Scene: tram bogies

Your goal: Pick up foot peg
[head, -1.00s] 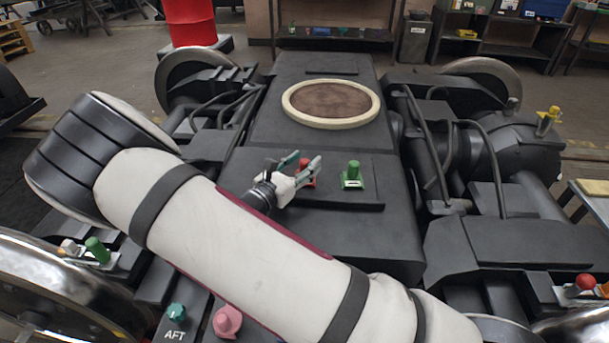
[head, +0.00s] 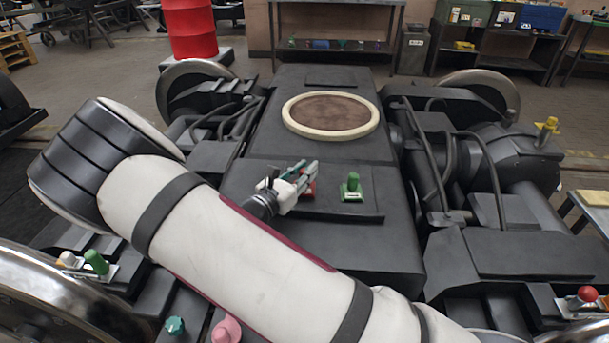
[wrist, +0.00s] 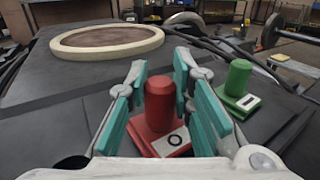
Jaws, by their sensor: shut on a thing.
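A red peg (wrist: 160,104) stands upright on a red base with a white label bearing a black ring. In the wrist view it is between the teal pads of my gripper (wrist: 161,72), which is shut on it. In the head view my gripper (head: 311,173) is over the dark central deck and hides most of the red peg (head: 311,190). A green peg (wrist: 238,77) on a green base with a white label stands just to the right, apart from my gripper; it also shows in the head view (head: 352,185).
A round cream-rimmed plate (head: 330,98) lies on the deck behind. Another green peg (head: 96,261), a teal knob (head: 175,325) and a pink knob (head: 227,328) are at the lower left. A red knob (head: 587,294) is at the right edge. Hoses flank the deck.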

